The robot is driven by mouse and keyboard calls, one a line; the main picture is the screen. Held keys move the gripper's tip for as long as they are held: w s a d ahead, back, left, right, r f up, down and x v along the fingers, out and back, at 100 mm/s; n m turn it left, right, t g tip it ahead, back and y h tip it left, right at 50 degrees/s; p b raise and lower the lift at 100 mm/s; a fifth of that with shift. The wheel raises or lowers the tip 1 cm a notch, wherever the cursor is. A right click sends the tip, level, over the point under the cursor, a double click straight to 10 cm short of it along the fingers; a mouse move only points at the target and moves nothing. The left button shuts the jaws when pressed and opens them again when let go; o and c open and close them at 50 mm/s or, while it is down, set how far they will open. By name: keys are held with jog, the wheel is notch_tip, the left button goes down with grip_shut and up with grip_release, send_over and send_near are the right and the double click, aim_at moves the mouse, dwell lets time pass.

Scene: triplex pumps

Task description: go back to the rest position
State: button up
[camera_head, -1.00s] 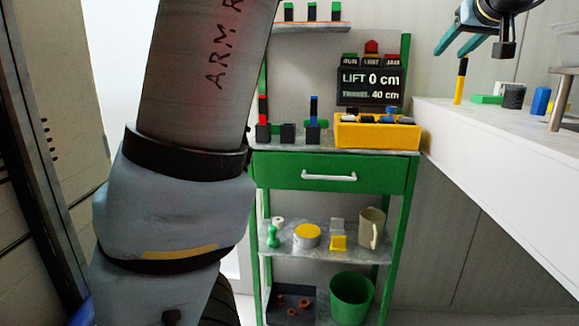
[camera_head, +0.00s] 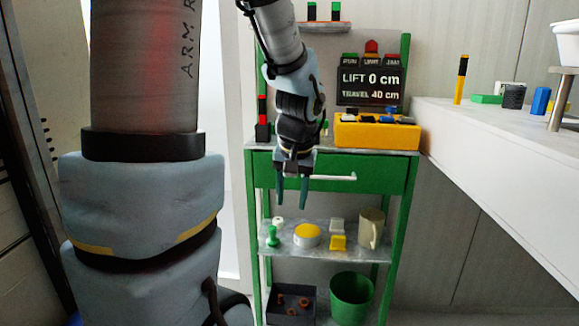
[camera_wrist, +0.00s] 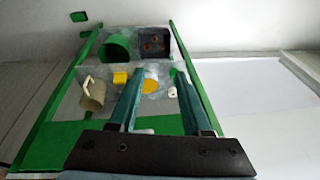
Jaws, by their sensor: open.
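My gripper (camera_head: 292,190) is open and empty in the head view. It points down in front of the green drawer (camera_head: 375,178) of the green cart, with its fingertips above the middle shelf in the picture. In the wrist view my gripper (camera_wrist: 158,72) shows two teal fingers apart with nothing held between them. Beyond them are the cart's shelves, with a yellow-topped round tin (camera_wrist: 157,84) seen between the fingers. My arm hides part of the cart's top.
The cart's middle shelf holds a beige mug (camera_head: 370,228). Below are a green bin (camera_head: 351,298) and a dark tray (camera_head: 291,306). A yellow organizer (camera_head: 375,134) sits on top. A white counter (camera_head: 500,165) with a black-and-yellow marker (camera_head: 461,80) stands at right.

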jog(key=s+a+f+n+g, duration=0.1)
jog(key=s+a+f, duration=0.4)
jog(key=s+a, duration=0.2)
notch_tip(320, 180, up, 16)
jog(key=p, duration=1.6)
jog(key=shift+s+h+p, duration=0.3)
jog(key=shift+h+p, duration=0.1)
jog(key=shift+o, duration=0.2)
